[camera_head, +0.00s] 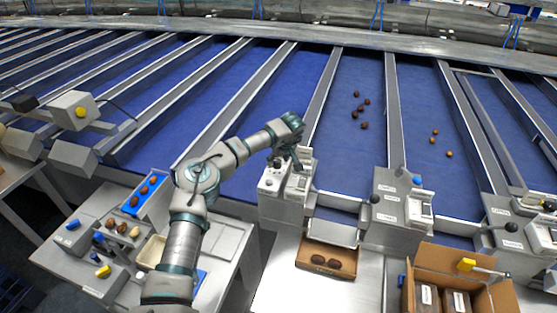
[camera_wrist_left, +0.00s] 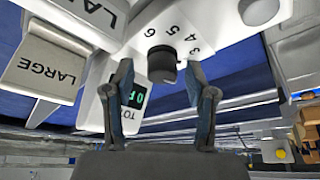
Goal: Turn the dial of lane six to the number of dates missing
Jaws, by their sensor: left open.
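My left gripper (camera_head: 293,161) is over the pale control box (camera_head: 271,187) at the near end of a blue lane. In the left wrist view a black dial knob (camera_wrist_left: 162,63) sits on a white face with printed numbers, 3 to 6 readable. The open fingers of my left gripper (camera_wrist_left: 158,72) appear on either side of the knob, with gaps; contact is not visible. Below it is a green-lit display (camera_wrist_left: 132,95), its digits partly hidden. Several dark dates (camera_head: 356,112) lie on the lane to the right. A carton (camera_head: 309,246) holds two dark dates (camera_head: 326,261).
An open cardboard box (camera_head: 447,255) is at the lower right. A side table (camera_head: 222,235) at the lower left carries trays and sample dates. Small orange dates (camera_head: 435,132) lie on a further lane.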

